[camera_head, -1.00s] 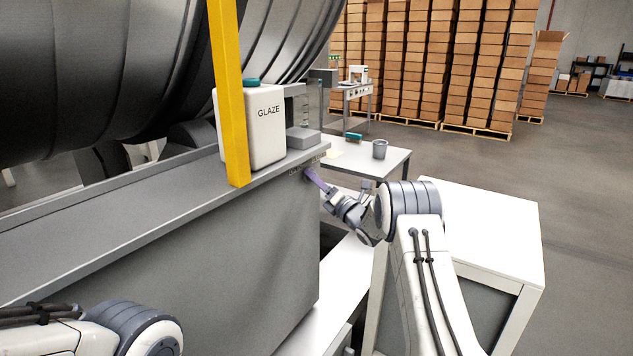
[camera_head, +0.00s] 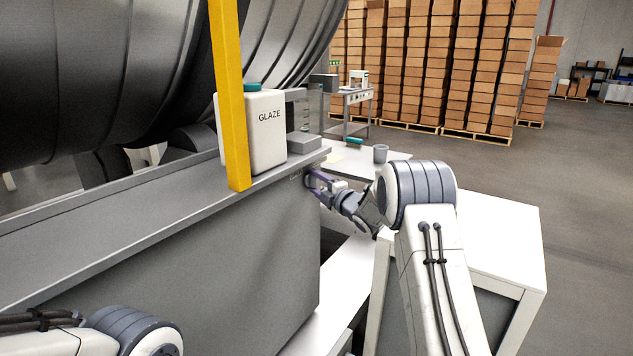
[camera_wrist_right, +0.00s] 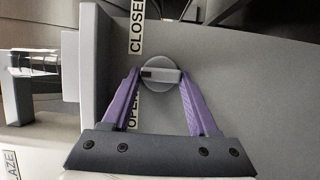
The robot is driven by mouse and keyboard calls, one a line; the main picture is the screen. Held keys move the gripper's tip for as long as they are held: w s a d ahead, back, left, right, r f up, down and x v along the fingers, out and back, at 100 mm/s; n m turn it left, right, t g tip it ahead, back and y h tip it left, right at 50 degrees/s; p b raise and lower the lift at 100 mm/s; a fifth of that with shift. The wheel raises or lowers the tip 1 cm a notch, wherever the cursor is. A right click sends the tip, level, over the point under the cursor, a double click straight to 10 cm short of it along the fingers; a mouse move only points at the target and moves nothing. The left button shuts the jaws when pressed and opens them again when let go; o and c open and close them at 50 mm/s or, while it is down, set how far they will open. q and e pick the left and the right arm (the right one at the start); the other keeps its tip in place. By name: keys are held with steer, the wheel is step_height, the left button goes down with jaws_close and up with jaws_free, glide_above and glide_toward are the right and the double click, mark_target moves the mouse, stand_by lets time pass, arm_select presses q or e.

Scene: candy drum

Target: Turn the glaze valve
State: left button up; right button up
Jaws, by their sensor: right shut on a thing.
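The glaze valve is a round grey knob (camera_wrist_right: 160,75) with a small dark mark on its left side, set on a grey panel. In the right wrist view, a CLOSED label (camera_wrist_right: 137,28) stands above left of it and an OPEN label (camera_wrist_right: 133,112) below left, partly behind a finger. My right gripper (camera_wrist_right: 161,77) is shut on the knob, one purple fingertip on each side. In the head view, the right gripper (camera_head: 316,181) is at the upper right end of the machine's grey side, and the knob is mostly hidden there. My left gripper is out of view.
A white GLAZE tank (camera_head: 266,130) stands on the machine ledge behind a yellow post (camera_head: 230,100). The large drum (camera_head: 100,75) is above left. A white table (camera_head: 395,156) with a grey cup (camera_head: 380,153) stands beyond, and a white-topped stand (camera_head: 500,235) is at right.

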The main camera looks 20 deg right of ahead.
steer(key=m+g+p, duration=0.1)
steer(key=m+p, duration=0.2)
steer(key=p, duration=0.2)
steer(key=r+m+g+p, duration=0.1)
steer(key=m+g+p, duration=0.1)
steer(key=p, duration=0.3)
steer(key=shift+d+r+m+y+p, duration=0.15)
steer(key=shift+m+y+p, duration=0.2)
steer(key=shift+m, duration=0.25)
steer(key=shift+w+f+m+g+p, duration=0.1)
steer(key=shift+f+m+g+p, duration=0.2)
steer(key=shift+m+p, duration=0.6)
steer(key=shift+n, duration=0.3)
steer(key=o, duration=1.4)
steer(key=b+v, duration=0.2)
steer(key=v, duration=0.8)
steer(key=shift+d, duration=0.2)
